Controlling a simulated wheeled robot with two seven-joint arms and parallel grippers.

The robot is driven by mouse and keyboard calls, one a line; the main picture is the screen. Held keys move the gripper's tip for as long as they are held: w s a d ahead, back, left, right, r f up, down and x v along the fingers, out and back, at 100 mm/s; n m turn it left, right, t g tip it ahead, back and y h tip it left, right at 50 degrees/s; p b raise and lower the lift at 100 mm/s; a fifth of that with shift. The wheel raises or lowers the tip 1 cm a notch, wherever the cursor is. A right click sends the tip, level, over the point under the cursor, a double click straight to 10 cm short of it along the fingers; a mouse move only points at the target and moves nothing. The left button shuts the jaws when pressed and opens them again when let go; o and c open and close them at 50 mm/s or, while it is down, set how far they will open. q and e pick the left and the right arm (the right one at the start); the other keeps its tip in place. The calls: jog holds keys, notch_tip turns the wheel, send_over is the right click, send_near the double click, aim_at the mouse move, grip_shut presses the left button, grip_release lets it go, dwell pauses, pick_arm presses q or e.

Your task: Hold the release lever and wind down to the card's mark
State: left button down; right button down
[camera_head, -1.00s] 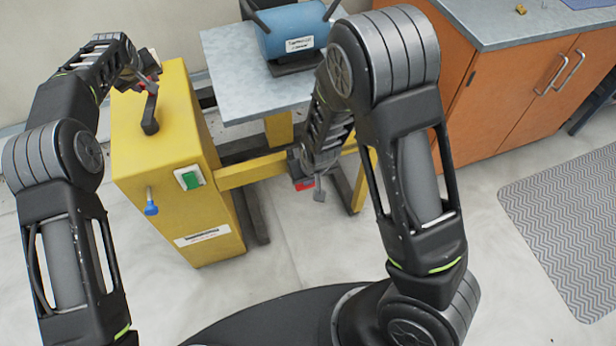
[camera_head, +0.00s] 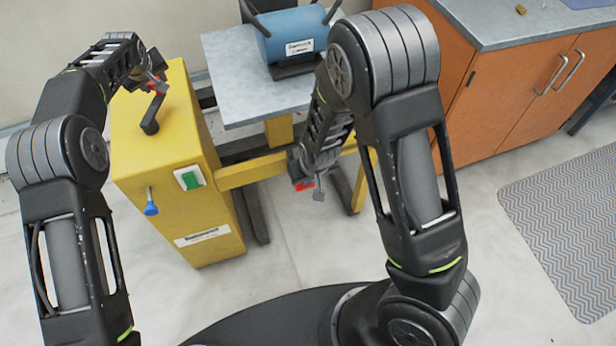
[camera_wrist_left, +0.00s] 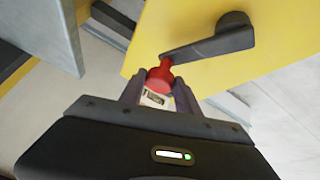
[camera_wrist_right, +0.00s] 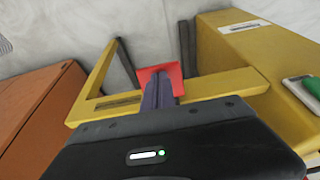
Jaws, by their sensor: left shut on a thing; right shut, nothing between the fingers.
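A crank with a black arm (camera_head: 151,122) and a red knob (camera_wrist_left: 160,75) sits on top of the yellow column (camera_head: 175,225). My left gripper (camera_head: 157,82) is shut on the red knob. A flat red paddle (camera_wrist_right: 160,72), perhaps the release lever, is by the yellow side bar; it shows small in the head view (camera_head: 303,186). My right gripper (camera_wrist_right: 164,85) is shut and empty, its fingertips over the paddle; I cannot tell if they touch. A grey platform (camera_head: 232,92) carries a blue cylinder (camera_head: 285,30). A white label (camera_head: 202,236) is on the column, its print unreadable.
A green switch (camera_head: 189,179) and a blue-ended rod (camera_head: 151,208) are on the column's front. An orange cabinet (camera_head: 520,100) with a grey top stands at the right. A patterned mat (camera_head: 575,230) lies on the floor, which is otherwise clear in front.

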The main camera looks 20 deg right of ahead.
pick_arm(q)
jog(key=shift+s+d+f, duration=0.1)
jog(key=shift+s+d, duration=0.55)
jog(key=shift+d, duration=0.2)
jog(key=shift+s+d, duration=0.65)
jog(key=shift+s, duration=0.05)
jog(key=shift+s+d, duration=0.1)
jog(key=shift+s, duration=0.1)
jog(key=shift+s+d, duration=0.35)
jog(key=shift+s, duration=0.3)
